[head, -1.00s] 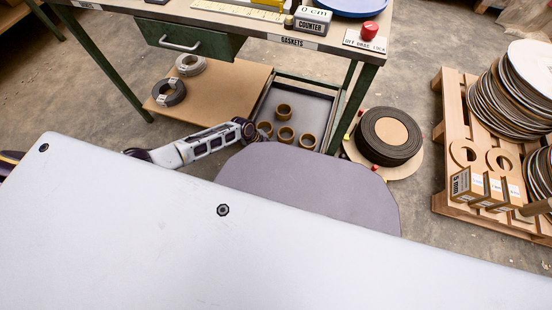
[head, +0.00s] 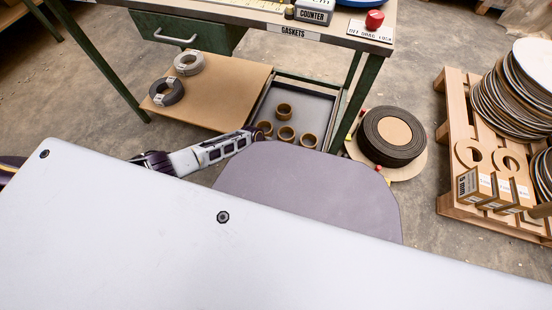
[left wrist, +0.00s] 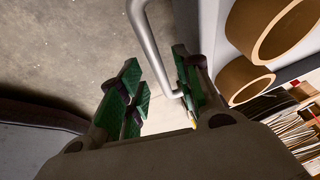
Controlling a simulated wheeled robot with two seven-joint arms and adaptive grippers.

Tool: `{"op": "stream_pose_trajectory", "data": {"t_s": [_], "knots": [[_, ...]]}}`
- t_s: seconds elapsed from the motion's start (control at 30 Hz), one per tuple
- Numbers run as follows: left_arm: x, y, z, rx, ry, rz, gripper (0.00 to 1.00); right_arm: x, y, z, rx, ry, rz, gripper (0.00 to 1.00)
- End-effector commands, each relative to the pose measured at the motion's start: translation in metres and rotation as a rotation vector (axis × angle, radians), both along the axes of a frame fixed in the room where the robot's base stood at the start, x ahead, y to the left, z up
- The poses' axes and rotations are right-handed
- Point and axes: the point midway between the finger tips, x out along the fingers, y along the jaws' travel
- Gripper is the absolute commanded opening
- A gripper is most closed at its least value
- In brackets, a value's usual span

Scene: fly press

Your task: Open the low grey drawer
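The low grey drawer (head: 312,106) sits under the bench, right of the brown shelf board, with several brown rings (head: 285,132) inside. My body hides its front edge in the head view. Its pale wall (left wrist: 209,32) and two rings (left wrist: 246,80) show at right in the left wrist view. A silver bar handle (left wrist: 150,45) runs down between the fingers of my left gripper (left wrist: 160,95), nearer the right finger. The fingers are apart, not closed on the bar. In the head view my left forearm reaches toward the drawer and its gripper is hidden. My right gripper is not seen.
A green bench drawer with a handle (head: 178,40) is above. Two grey rolls (head: 188,63) lie on the brown shelf board (head: 225,95). A bench leg (head: 357,100) stands beside the drawer.

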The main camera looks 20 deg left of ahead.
Motion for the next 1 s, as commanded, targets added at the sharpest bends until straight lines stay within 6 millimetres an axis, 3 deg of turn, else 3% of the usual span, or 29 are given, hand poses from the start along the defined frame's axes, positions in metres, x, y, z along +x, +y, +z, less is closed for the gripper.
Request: {"op": "stream_pose_trajectory", "data": {"t_s": [0.4, 0.7, 1.0], "knots": [[0.0005, -0.0013, -0.0030, 0.000, 0.000, 0.000, 0.34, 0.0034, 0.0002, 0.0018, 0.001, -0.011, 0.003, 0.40], [0.0005, -0.0011, -0.0029, 0.000, 0.000, 0.000, 0.00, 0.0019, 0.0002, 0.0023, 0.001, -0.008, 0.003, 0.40], [0.0004, -0.0010, -0.0029, 0.000, 0.000, 0.000, 0.00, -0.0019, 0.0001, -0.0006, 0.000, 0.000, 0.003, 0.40]]}}
